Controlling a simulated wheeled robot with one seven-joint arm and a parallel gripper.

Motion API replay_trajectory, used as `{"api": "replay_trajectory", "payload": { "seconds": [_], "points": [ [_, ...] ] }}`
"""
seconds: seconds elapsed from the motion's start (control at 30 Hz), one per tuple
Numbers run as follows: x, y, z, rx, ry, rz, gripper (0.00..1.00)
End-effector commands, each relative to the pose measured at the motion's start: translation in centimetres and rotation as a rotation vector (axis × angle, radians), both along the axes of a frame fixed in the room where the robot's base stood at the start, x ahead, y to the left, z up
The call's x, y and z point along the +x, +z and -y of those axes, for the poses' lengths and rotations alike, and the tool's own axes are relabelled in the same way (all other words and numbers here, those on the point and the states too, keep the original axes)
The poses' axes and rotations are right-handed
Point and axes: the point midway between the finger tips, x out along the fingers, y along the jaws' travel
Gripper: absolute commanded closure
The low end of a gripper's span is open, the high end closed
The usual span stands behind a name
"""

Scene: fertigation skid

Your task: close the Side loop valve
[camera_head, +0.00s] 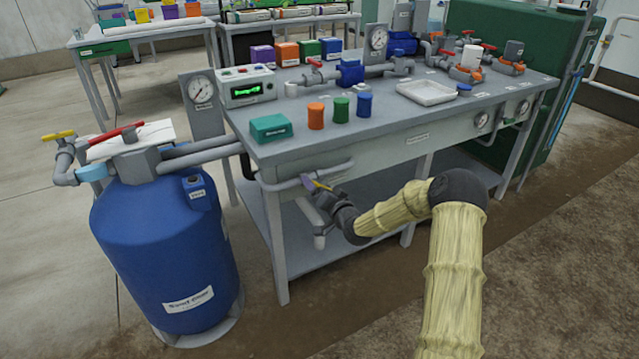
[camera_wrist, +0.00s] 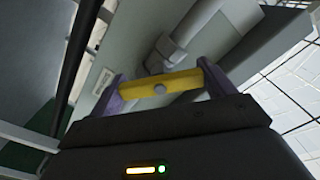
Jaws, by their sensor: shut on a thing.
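The side loop valve has a yellow lever handle (camera_wrist: 160,88) on a grey pipe (camera_wrist: 178,48). My gripper (camera_wrist: 160,92) is shut on the yellow handle, with one purple finger at each end of it in the wrist view. In the head view my gripper (camera_head: 312,184) is at the front left of the bench, by the pipe bend below the bench top. Only a small yellow part of the handle shows there, and the valve body is mostly hidden by my wrist.
The grey bench (camera_head: 390,140) carries a teal box (camera_head: 270,128), orange, green and blue caps, a white tray (camera_head: 427,92) and gauges. A blue tank (camera_head: 165,245) with red and yellow levers stands at the left, close to the bench. Bare floor lies in front.

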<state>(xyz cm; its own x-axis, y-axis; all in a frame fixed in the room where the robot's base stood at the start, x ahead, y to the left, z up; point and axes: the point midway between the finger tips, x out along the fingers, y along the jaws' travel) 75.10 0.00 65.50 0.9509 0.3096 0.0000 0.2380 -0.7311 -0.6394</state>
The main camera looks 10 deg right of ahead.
Motion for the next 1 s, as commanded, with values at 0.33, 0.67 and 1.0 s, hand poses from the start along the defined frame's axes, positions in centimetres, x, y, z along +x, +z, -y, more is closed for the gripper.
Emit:
{"api": "replay_trajectory", "payload": {
  "seconds": [0.33, 0.67, 1.0],
  "points": [
    [-0.01, 0.1, 0.23, 0.314, -0.004, -0.103, 0.41],
    [0.01, 0.03, 0.23, 0.605, -0.004, -0.197, 0.41],
    [0.01, -0.1, 0.27, 0.81, -0.005, -0.264, 0.41]
  ]
}}
